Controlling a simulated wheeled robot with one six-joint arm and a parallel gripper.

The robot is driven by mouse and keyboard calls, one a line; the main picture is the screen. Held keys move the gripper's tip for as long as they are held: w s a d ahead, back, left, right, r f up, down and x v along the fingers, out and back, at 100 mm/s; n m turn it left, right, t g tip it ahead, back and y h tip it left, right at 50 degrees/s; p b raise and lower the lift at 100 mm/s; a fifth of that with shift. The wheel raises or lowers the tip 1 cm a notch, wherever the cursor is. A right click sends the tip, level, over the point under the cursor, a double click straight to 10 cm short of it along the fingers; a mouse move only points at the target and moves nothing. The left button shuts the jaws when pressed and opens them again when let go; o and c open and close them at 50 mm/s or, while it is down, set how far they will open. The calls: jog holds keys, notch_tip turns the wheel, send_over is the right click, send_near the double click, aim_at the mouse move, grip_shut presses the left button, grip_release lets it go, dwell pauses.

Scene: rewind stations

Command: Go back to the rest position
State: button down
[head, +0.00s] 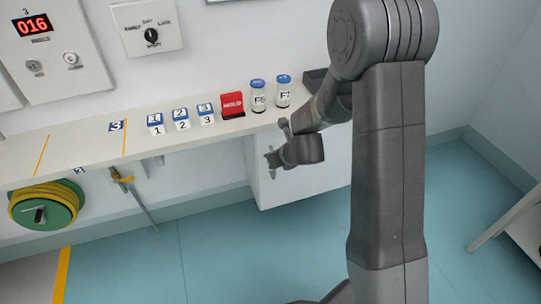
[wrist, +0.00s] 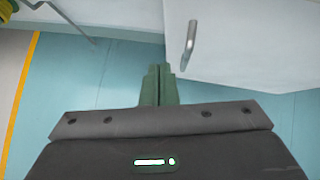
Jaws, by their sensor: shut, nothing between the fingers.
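My gripper (wrist: 160,72) shows in the wrist view with its two green-grey fingers together, pointing over the teal floor with nothing between them. In the head view the arm reaches up, over and down, and its wrist end hangs in front of the white cabinet below the shelf. The fingers themselves are hard to make out there. In the wrist view a metal handle (wrist: 190,42) on the white cabinet front (wrist: 245,45) is just to the right of the fingertips, apart from them.
A shelf (head: 75,150) along the wall bears blue-and-white numbered blocks (head: 182,119), a red block (head: 232,105) and two blue-capped jars (head: 258,97). A green reel with yellow hose (head: 45,207) hangs below at left. A white table edge (head: 510,218) is at right. The middle floor (head: 215,255) is clear.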

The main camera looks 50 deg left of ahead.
jog(key=shift+v, duration=0.95)
jog(key=shift+s, duration=0.15)
